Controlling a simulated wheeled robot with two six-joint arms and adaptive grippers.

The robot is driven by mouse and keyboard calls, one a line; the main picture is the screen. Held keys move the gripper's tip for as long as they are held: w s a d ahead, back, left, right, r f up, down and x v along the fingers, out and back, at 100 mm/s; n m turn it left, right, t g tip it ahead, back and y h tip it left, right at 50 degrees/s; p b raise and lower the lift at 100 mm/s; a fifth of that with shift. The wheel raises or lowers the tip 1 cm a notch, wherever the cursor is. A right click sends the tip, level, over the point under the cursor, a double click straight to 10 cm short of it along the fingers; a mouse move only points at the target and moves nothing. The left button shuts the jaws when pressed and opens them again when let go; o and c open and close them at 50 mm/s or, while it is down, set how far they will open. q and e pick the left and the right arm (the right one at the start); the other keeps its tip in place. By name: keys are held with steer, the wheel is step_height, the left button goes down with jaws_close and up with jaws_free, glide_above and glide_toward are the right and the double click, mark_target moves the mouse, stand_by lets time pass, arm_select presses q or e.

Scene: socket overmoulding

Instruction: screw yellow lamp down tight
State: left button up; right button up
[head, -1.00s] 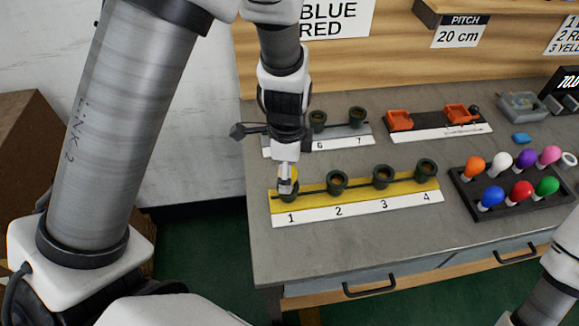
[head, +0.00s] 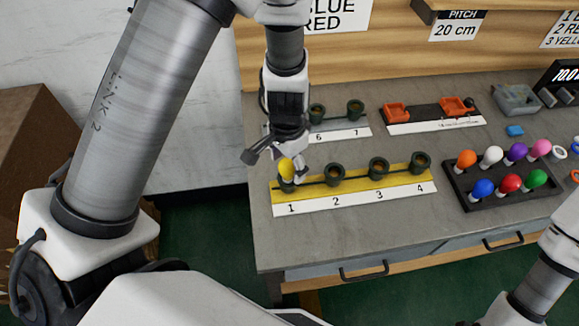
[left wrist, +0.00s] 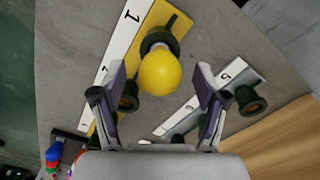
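The yellow lamp (head: 286,168) sits bulb up in the socket over label 1 on the yellow strip (head: 311,191). In the left wrist view the lamp (left wrist: 160,72) shows large, with its dark socket (left wrist: 159,41) behind it. My left gripper (head: 278,160) is at the lamp, and its fingers are spread. In the left wrist view the gripper (left wrist: 160,82) has one finger on each side of the lamp, with gaps between. How far the lamp is screwed in cannot be told. My right gripper is out of view; only part of that arm shows.
The sockets over labels 2, 3 and 4 look empty. A grey strip (head: 342,134) with more sockets stands close behind. A dark rack (head: 509,192) of coloured lamps is on the right. An orange fixture (head: 397,112) stands at the back. The front of the table is clear.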

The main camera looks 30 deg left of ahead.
arm_select(q)
steer(key=c, duration=1)
steer(key=m+b, duration=0.2)
steer(key=b, duration=0.1)
steer(key=shift+f+m, duration=0.35)
steer(key=shift+m, duration=0.05)
steer(key=shift+m+b, duration=0.5)
steer(key=shift+b, duration=0.05)
steer(key=shift+r+m, duration=0.2)
steer(key=shift+m, duration=0.1)
steer(key=shift+r, duration=0.15)
